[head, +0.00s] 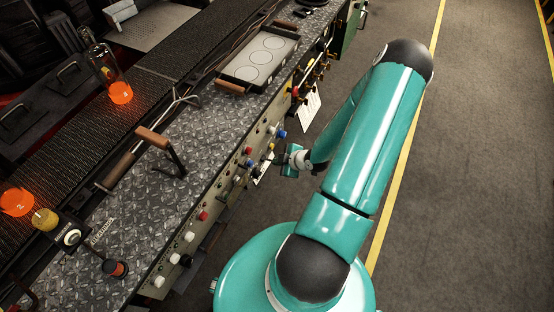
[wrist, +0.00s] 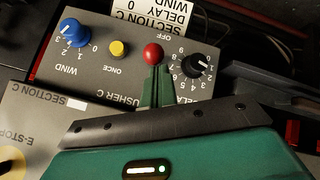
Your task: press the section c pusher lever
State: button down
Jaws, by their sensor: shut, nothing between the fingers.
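The section C pusher lever shows as a red ball knob (wrist: 153,53) in the wrist view, above part of a label reading "USHER C". My gripper (wrist: 155,73) is shut and empty, with its green fingertips right at the lower edge of the red ball. I cannot tell whether they touch it. The fingers hide the lever's stem and base. In the head view my gripper (head: 283,158) is beside the front control panel of the bench. I cannot make out the section C lever there.
A blue WIND knob (wrist: 73,32), a yellow ONCE button (wrist: 119,48) and a black DELAY dial (wrist: 199,65) surround the lever. An E-STOP plate (wrist: 25,130) is at lower left. In the head view, orange-hot glass (head: 120,92) stands across the bench; the floor at right is clear.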

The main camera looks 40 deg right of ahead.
notch_tip(320, 180, down, 6)
jog(key=s+t+y, duration=0.1)
jog(key=t, duration=0.3)
jog(key=shift+s+d+f+t+y, duration=0.15)
jog(key=shift+s+d+t+y, duration=0.15)
jog(key=shift+s+t, duration=0.1)
jog(key=shift+w+f, duration=0.1)
jog(key=shift+f, duration=0.05)
jog(key=shift+w, duration=0.1)
dwell(0.4)
